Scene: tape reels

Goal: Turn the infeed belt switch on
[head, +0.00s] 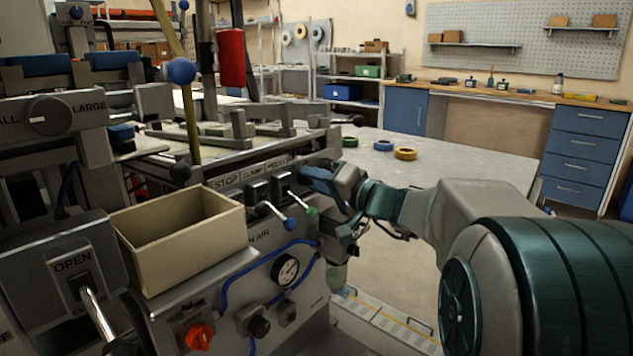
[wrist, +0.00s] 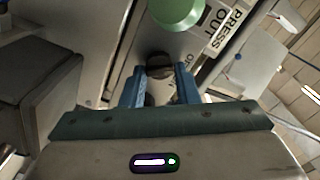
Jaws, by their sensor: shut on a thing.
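My gripper (wrist: 160,78) has its two blue fingers on either side of a small dark rotary knob (wrist: 159,66) and is shut on it. The knob sits on the grey machine panel, with small lettering beside it that I cannot read fully. I cannot tell from its partly covered face which way it points. In the head view my gripper (head: 318,177) reaches the machine's front panel from the right, and the knob is hidden there. A lever's green ball (wrist: 176,10) is just beyond the knob in the wrist view; the lever also shows in the head view (head: 311,211).
A lever with a blue ball (head: 288,224) stands left of the green one. An open beige box (head: 182,240) sits on the machine's front. Below are a gauge (head: 287,270) and a red rotary knob (head: 198,336). Tape rolls (head: 405,153) lie on the table behind.

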